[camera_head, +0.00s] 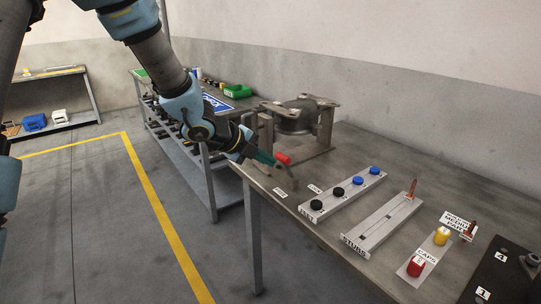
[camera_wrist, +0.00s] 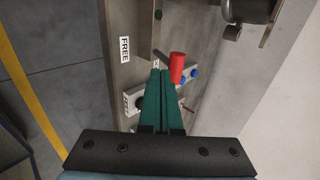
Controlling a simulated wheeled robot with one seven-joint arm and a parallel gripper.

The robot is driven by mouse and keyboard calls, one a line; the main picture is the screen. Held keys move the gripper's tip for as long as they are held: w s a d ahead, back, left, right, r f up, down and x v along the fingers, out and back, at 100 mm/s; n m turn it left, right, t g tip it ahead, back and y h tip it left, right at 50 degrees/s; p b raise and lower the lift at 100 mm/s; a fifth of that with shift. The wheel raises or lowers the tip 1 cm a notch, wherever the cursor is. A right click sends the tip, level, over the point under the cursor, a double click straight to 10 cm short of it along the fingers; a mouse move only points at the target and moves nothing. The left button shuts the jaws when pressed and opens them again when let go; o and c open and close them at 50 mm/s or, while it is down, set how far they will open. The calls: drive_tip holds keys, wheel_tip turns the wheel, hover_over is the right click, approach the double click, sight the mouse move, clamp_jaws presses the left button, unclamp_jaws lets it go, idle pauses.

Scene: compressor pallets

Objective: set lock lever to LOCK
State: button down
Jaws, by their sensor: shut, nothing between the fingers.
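The lock lever's red handle (camera_head: 283,158) stands at the near end of the compressor fixture on the bench. It is a red cylinder (camera_wrist: 177,62) just right of my fingertips in the wrist view. My gripper (camera_head: 274,162) has its green fingers together and empty, close beside the handle; I cannot tell whether they touch it. It points forward over the bench in the wrist view (camera_wrist: 165,73). A FREE label (camera_wrist: 125,49) lies on the bench left of the fingers. A second label (camera_head: 315,189) lies farther right, its text unreadable. The lever's exact setting is unclear.
The compressor (camera_head: 293,117) sits in a metal frame behind the handle. A tray with black and blue caps (camera_head: 330,201) and a stud tray (camera_head: 378,228) lie to the right. Floor left of the bench is open.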

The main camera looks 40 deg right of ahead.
drive_tip(key=shift+d, duration=0.6)
drive_tip(key=shift+r, duration=0.1)
drive_tip(key=shift+d+r+p, duration=0.2)
drive_tip(key=shift+d+p, duration=0.1)
